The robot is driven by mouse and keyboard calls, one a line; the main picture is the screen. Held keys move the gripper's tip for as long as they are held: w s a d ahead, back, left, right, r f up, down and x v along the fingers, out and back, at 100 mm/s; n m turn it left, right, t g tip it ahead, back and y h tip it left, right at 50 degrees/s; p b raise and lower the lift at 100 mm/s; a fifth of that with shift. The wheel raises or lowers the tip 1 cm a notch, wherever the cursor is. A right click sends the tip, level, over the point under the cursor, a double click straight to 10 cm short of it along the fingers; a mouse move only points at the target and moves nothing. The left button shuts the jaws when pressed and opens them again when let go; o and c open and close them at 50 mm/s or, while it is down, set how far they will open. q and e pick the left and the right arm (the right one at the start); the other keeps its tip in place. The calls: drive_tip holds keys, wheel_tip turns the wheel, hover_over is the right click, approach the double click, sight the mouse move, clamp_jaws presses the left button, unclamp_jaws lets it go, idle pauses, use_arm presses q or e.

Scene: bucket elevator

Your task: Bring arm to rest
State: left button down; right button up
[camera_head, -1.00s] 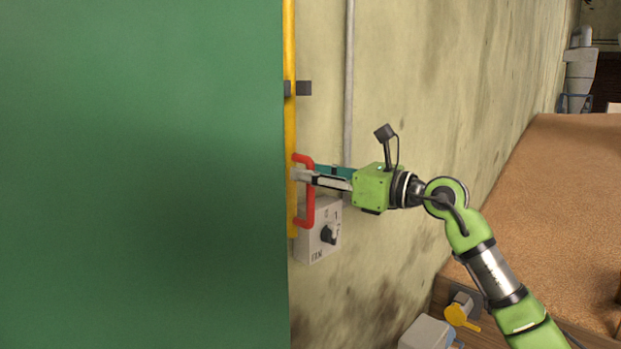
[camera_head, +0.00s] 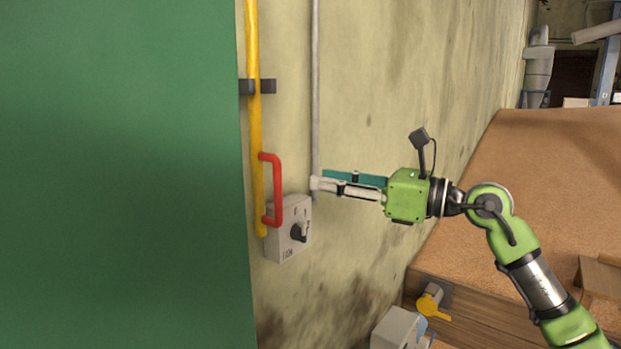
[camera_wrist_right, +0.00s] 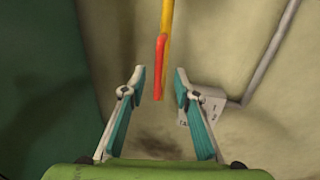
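My right gripper (camera_head: 318,180) is in front of the wall, to the right of a red handle (camera_head: 276,190) and apart from it. In the right wrist view my right gripper (camera_wrist_right: 157,78) has its two fingers spread with nothing held between them. The red handle (camera_wrist_right: 160,62) shows beyond the fingertips there, fixed to a yellow bar (camera_wrist_right: 167,20). In the head view the yellow bar (camera_head: 254,120) runs upright beside a large green panel (camera_head: 120,180). My left gripper is not in either view.
A grey switch box (camera_head: 283,245) with a black knob is on the wall below the handle. A grey pipe (camera_head: 315,80) runs up the wall. A brown heap (camera_head: 550,180) behind boards is at right. A yellow knob (camera_head: 430,305) and a grey box (camera_head: 395,330) are low at centre right.

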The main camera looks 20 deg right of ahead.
drive_tip(key=shift+s+d, duration=0.2)
idle(0.3)
